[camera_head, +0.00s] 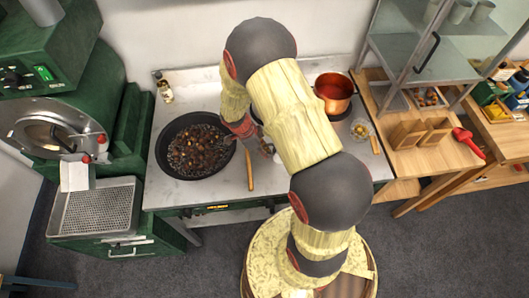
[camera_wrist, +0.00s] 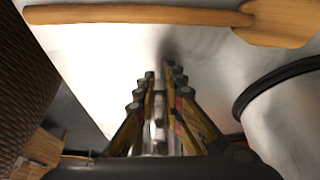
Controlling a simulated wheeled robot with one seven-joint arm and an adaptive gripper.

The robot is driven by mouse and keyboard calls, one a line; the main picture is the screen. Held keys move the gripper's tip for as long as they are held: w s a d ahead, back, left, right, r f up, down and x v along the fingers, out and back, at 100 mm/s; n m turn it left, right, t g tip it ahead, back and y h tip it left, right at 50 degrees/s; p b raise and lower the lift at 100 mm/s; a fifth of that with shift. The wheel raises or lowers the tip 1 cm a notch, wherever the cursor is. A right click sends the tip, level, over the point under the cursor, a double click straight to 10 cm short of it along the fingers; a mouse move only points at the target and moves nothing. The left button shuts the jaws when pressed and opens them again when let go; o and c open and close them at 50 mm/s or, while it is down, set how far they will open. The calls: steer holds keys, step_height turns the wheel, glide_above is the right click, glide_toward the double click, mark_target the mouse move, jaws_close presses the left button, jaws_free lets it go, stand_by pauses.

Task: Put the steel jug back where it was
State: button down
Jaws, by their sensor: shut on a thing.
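My gripper (camera_head: 264,148) is low over the steel worktop, right of the chestnut pan. In the wrist view its two rows of finger pads (camera_wrist: 163,82) lie close together. A strip of shiny metal, seemingly the steel jug (camera_wrist: 155,135), shows between the fingers. The jug's full shape is hidden by the fingers and arm, and I cannot tell whether it touches the worktop. A wooden spatula (camera_head: 250,172) lies beside the gripper; its long handle (camera_wrist: 130,14) crosses the top of the wrist view.
A black pan of chestnuts (camera_head: 195,148) stands left on the worktop (camera_head: 160,193). A copper pot (camera_head: 333,88) stands at the back right, with a small glass bowl (camera_head: 362,128) near it. A black-rimmed round thing (camera_wrist: 285,85) is close right in the wrist view. A small bottle (camera_head: 165,88) stands back left.

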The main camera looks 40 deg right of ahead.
steer(key=shift+f, duration=0.1)
steer(key=c, duration=2.3)
jaws_free()
steer(key=shift+c, duration=0.2)
steer(key=o, duration=0.4)
steer(key=shift+c, duration=0.2)
steer(key=shift+o, duration=0.4)
